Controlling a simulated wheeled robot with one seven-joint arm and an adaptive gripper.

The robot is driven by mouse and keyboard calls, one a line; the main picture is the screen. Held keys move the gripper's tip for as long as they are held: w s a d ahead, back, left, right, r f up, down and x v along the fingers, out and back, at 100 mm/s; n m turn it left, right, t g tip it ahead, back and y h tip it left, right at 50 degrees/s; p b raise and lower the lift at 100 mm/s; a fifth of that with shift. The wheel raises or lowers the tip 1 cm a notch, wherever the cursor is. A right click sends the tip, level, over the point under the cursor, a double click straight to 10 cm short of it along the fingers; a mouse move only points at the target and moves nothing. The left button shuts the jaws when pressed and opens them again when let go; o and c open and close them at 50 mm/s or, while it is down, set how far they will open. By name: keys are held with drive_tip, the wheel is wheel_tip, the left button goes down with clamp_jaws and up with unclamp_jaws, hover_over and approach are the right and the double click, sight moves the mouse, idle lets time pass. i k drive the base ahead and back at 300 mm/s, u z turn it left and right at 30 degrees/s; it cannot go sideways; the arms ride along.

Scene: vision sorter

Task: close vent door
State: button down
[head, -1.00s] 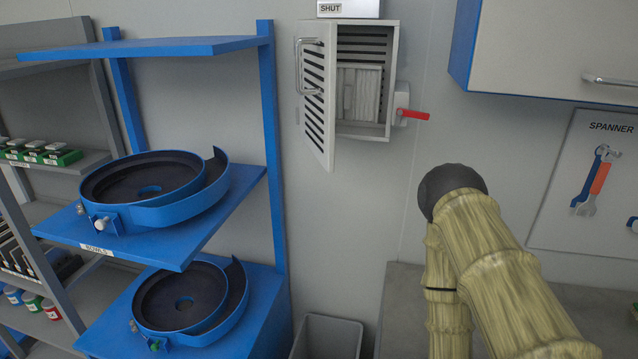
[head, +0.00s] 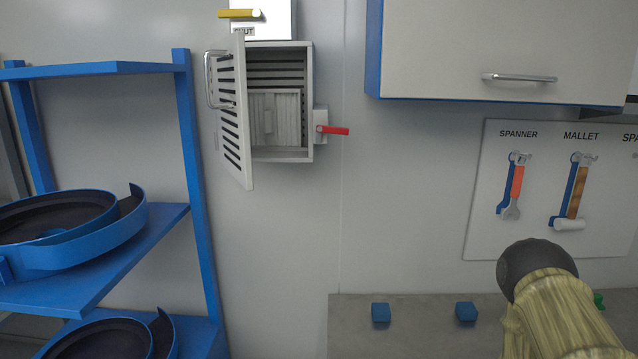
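The vent box (head: 308,100) is mounted on the wall left of the picture's middle. Its slatted vent door (head: 232,120) is hinged on the left and stands open toward me, with a chrome handle (head: 210,80) on its outer face. Inside are dark slats and a grey panel (head: 275,118). A red lever (head: 333,130) sticks out to the right from the box's side. My arm shows at the lower right, well below and to the right of the door. I cannot see my gripper's fingers.
A blue shelf rack (head: 196,190) with round feeder bowls (head: 95,240) stands at the left, close to the door's side. A white wall cabinet (head: 470,50) hangs at the upper right, above a tool board (head: 480,220). A grey worktop (head: 420,330) holds small blue blocks (head: 381,312).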

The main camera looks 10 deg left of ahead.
sight(226, 66)
drive_tip(key=z, duration=0.5)
drive_tip(key=k, duration=1.1)
drive_tip(key=u, duration=1.35)
drive_tip(key=i, duration=0.5)
